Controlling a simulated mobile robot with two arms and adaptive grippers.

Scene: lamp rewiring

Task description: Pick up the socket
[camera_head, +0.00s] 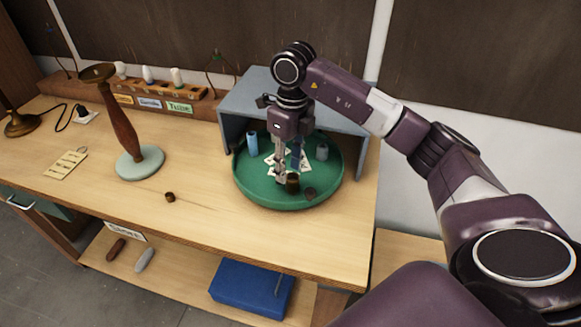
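A small dark brass cylinder, which looks like the socket (292,184), stands in the green round tray (258,194). My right gripper (288,173) points down into the tray. One finger comes down at the socket's left side, very close to it or touching it. The other finger is hard to make out against the things behind, so I cannot tell whether the socket is gripped. My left gripper is not in view.
A grey open-fronted box (228,120) stands over the tray's back. The tray also holds a blue cylinder (252,143), a grey cylinder (321,152) and a dark round piece (310,193). A wooden lamp stem (120,115) stands left. A small brown ring (170,197) lies on the table.

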